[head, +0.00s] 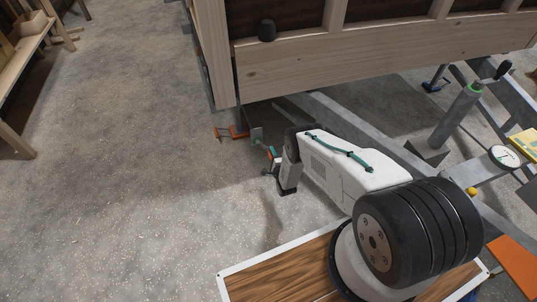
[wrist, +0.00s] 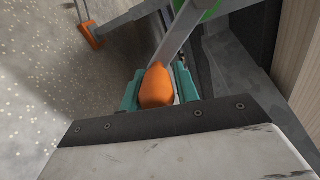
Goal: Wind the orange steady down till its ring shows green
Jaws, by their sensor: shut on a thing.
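The orange steady (head: 238,131) stands on the floor under the near corner of the wooden hut. In the wrist view an orange foot (wrist: 90,36) shows at the upper left. My gripper (wrist: 157,88) has teal fingers shut on an orange crank knob (wrist: 157,84). A grey crank arm (wrist: 175,38) runs up from the knob towards a bright green part (wrist: 211,10) at the top edge, only partly in view; I cannot tell whether it is the ring. In the head view my gripper (head: 269,152) is low beside the steady, partly hidden by my arm.
The hut wall (head: 360,58) overhangs the steady, with a grey trailer beam (head: 330,122) below it. A post with a green band (head: 460,112) and a dial (head: 504,157) stand at the right. A wooden bench (head: 28,42) is at the far left. The floor between is clear.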

